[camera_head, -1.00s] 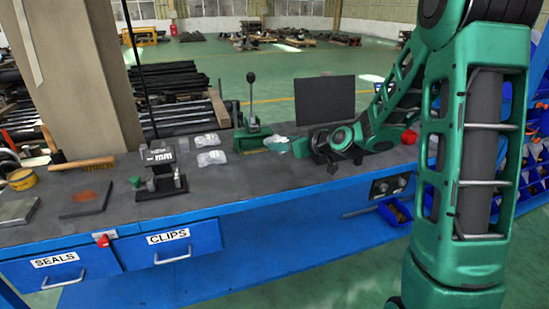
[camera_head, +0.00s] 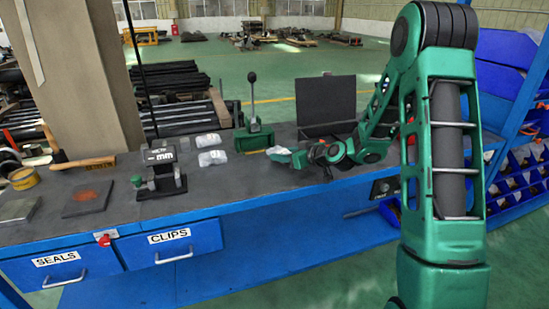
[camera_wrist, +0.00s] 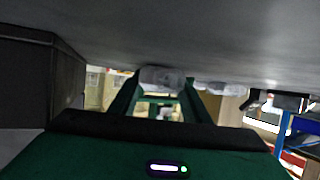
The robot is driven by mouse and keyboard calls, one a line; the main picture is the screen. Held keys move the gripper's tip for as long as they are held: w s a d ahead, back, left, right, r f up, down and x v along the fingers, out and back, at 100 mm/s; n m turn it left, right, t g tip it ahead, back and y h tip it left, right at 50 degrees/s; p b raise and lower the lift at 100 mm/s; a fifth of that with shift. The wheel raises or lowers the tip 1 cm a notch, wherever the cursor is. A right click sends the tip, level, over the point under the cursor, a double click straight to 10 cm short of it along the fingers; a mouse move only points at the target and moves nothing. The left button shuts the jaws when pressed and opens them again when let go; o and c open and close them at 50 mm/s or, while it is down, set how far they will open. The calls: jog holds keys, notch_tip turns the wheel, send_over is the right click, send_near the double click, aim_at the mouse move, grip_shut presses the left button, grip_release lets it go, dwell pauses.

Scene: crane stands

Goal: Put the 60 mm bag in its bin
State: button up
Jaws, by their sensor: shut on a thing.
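My gripper (camera_head: 282,154) is at the right part of the bench, low over its top, in front of the green lever press. In the wrist view its two green fingers (camera_wrist: 158,100) are closed on a pale, clear bag (camera_wrist: 162,78). In the head view the held bag (camera_head: 279,150) shows as a small whitish patch at the fingertips. Two more clear bags lie on the bench left of the press, a far one (camera_head: 207,140) and a near one (camera_head: 212,157). No bag's size can be read. Blue bins (camera_head: 520,178) stand in a rack at the right.
A black gauge with an "mm" display (camera_head: 160,155) stands left of the bags. The green lever press (camera_head: 254,138) and a dark upright panel (camera_head: 326,100) stand behind my gripper. A blue tray (camera_head: 390,212) hangs below the bench's right end.

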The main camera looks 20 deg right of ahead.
jog(key=shift+f, duration=0.1)
jog(key=o, duration=1.2)
jog(key=shift+s+d, duration=0.1)
jog(key=v, duration=1.2)
jog(key=shift+r, duration=0.2)
